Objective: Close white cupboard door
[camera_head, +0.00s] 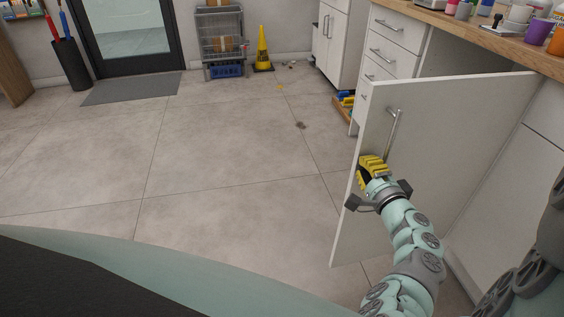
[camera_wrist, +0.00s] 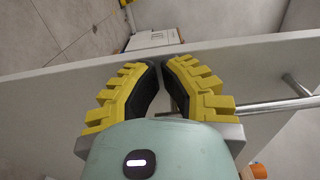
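The white cupboard door (camera_head: 440,150) stands swung open at the right of the head view, sticking out from the counter into the room. Its metal bar handle (camera_head: 394,122) is near the free edge; the handle also shows in the wrist view (camera_wrist: 275,106). My gripper (camera_head: 372,165), with yellow ridged fingers, is in front of the door face near the free edge, just below the handle. In the wrist view, my gripper (camera_wrist: 162,68) has its fingertips apart with nothing seen between them, close to the door's edge. Whether they touch the door I cannot tell.
The wooden countertop (camera_head: 450,22) holds several cups and bottles. White drawers (camera_head: 395,28) are behind the door. A yellow cone (camera_head: 262,50) and wire rack (camera_head: 219,35) stand far off.

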